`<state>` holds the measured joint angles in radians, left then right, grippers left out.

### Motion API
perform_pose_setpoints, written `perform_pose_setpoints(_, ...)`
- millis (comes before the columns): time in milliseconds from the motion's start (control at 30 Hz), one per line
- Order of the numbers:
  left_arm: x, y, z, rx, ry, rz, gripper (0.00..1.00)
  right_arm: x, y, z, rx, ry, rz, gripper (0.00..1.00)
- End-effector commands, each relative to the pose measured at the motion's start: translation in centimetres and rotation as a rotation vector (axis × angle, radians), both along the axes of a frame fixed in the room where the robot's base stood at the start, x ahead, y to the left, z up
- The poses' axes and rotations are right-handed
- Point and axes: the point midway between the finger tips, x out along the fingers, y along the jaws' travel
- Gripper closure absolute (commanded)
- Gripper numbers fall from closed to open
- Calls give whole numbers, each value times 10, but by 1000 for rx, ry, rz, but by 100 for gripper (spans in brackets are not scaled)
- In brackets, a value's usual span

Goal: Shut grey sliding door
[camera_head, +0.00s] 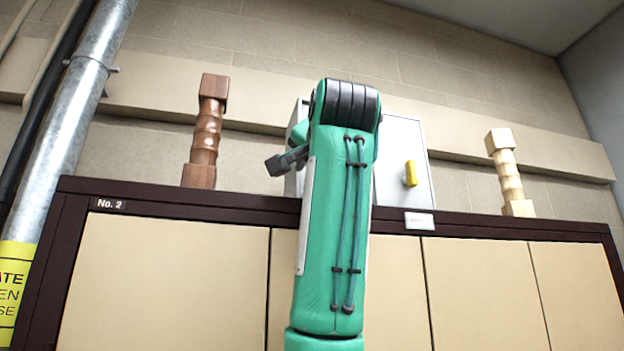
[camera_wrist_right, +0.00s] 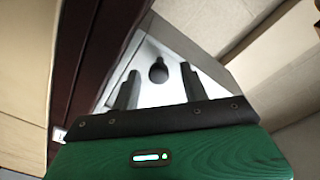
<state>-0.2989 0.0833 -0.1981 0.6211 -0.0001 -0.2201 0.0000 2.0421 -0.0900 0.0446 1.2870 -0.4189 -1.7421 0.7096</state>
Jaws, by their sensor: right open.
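A light grey box (camera_head: 392,140) with a grey front panel stands on top of the cabinet, against the wall. A yellow handle (camera_head: 410,173) sits on the panel at its right. My green arm hides the middle of the box, so I cannot tell how far the door stands open. My right gripper (camera_head: 288,162) is at the left of the arm, in front of the box's left part. In the right wrist view its two dark fingers (camera_wrist_right: 160,70) are apart and empty, facing a light grey surface (camera_wrist_right: 205,92) with a dark rounded mark (camera_wrist_right: 158,71). My left gripper is out of view.
The cabinet has a dark brown frame (camera_head: 165,198) and beige doors (camera_head: 165,285). A reddish-brown turned wooden post (camera_head: 206,133) stands left of the box, a pale one (camera_head: 508,172) to its right. A metal pipe (camera_head: 75,125) runs up the left side.

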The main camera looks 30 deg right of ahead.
Motion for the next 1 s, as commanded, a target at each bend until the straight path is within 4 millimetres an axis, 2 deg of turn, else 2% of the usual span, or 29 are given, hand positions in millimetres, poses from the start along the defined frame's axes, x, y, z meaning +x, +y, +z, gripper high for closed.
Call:
perform_pose_setpoints(33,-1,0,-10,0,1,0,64,-9,4,-4,-2,-5,1,55)
perform_pose_setpoints(200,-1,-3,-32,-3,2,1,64,-45,16,-6,-2,-5,1,55)
perform_pose_setpoints(400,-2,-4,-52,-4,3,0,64,-87,31,-4,-2,-4,1,55)
perform_pose_setpoints(500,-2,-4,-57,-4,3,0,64,-102,36,-3,-3,-2,1,55)
perform_pose_setpoints(700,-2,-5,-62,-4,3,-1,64,-117,41,-1,-3,-1,1,55)
perform_pose_setpoints(1000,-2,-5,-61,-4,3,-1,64,-118,42,0,-2,0,1,55)
